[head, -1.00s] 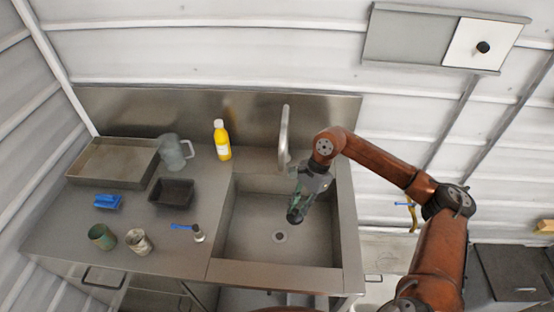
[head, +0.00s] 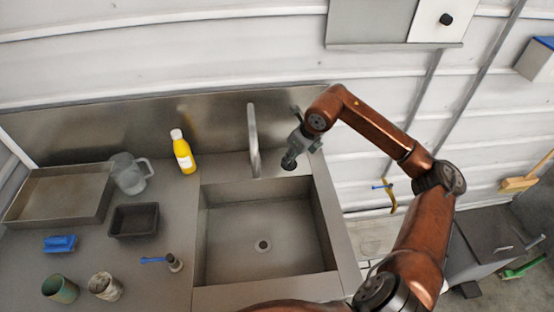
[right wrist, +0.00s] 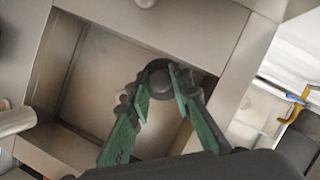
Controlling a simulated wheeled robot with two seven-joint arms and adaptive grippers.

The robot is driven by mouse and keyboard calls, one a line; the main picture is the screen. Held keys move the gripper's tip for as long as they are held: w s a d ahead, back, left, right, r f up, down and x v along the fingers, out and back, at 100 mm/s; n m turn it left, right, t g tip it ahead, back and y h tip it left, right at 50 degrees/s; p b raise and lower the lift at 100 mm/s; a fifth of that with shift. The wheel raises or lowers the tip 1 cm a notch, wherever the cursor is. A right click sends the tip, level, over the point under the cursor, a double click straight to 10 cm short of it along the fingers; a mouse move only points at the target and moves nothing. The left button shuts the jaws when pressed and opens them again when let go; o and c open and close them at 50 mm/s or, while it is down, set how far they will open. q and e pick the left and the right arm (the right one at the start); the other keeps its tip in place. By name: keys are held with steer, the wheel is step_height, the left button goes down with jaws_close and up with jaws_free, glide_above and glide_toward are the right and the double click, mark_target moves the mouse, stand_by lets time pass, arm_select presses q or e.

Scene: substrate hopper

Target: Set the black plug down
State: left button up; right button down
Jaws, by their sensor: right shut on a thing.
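The black plug (head: 289,162) is held at the tip of my right gripper (head: 291,153). In the head view it shows in front of the sink's back right rim, to the right of the tap. In the right wrist view the round, dark plug (right wrist: 159,77) sits between the green-padded fingertips of my right gripper (right wrist: 161,86), which is shut on it. The steel sink basin (head: 225,228) is empty, and its drain (head: 262,245) is uncovered. How high the plug is above the rim is hard to tell. My left gripper is not in view.
The tap (head: 253,140) stands left of the gripper. A yellow bottle (head: 183,153), a clear jug (head: 129,175), a black tub (head: 134,220), a blue-handled brush (head: 168,262) and a steel tray (head: 60,193) stand on the left counter. The right rim is clear.

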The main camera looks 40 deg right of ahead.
steer(key=w+d+f, duration=0.4)
steer(key=d+f, duration=0.1)
steer(key=w+d+f, duration=0.2)
steer(key=d+f, duration=0.1)
steer(key=shift+w+d+b, duration=0.25)
steer(key=shift+w+b, duration=0.1)
steer(key=f, duration=0.4)
steer(key=shift+w+d+f, duration=0.1)
steer(key=shift+w+d, duration=0.15)
steer(key=shift+d, duration=0.1)
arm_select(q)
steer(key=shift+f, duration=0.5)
arm_select(e)
steer(key=c, duration=1.7)
jaws_free()
steer(key=shift+c, duration=0.2)
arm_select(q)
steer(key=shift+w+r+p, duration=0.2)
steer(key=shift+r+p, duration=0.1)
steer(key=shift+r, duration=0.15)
arm_select(e)
steer(key=v, duration=1.2)
